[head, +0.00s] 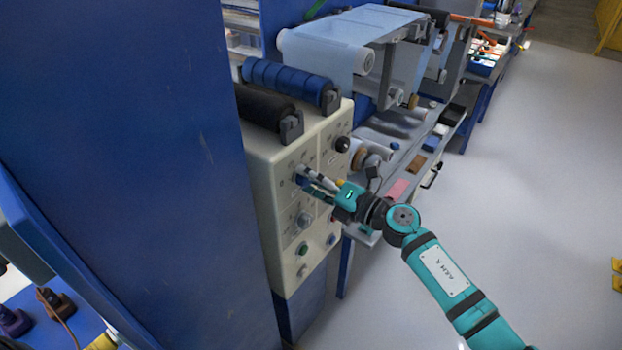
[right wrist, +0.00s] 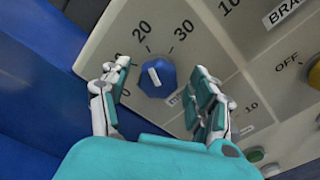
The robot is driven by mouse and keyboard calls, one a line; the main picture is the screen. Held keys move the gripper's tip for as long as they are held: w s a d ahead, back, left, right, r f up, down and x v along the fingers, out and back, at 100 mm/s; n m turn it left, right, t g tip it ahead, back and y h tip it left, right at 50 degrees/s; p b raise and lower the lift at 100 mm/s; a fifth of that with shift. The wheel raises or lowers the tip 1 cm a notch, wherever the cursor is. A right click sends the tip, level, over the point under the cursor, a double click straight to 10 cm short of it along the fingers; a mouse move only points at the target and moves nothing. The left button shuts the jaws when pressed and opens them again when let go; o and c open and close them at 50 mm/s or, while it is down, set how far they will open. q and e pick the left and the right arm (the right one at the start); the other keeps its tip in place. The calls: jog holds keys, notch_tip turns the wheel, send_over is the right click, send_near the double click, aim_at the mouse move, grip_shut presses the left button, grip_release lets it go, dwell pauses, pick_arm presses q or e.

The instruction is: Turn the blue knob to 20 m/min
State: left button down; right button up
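The blue knob (right wrist: 157,78) sits on the beige control panel (head: 262,185), with a white pointer bar on its face. In the right wrist view the bar slants, its upper end leaning left, roughly toward the 20 mark (right wrist: 142,31). The 30 mark (right wrist: 182,29) lies to the right of it, and a 0 (right wrist: 125,92) shows by the left finger. My right gripper (right wrist: 157,90) is open, one finger on each side of the knob, with visible gaps. In the head view my right gripper (head: 308,181) is at the panel front and largely hides the knob. My left gripper is not in view.
Other controls share the panel, including a green button (head: 303,250) and a black knob (head: 342,144). Blue and black rollers (head: 290,82) lie on top. A large blue wall (head: 120,150) stands at left.

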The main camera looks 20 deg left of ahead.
jog(key=v, duration=1.2)
dwell(0.3)
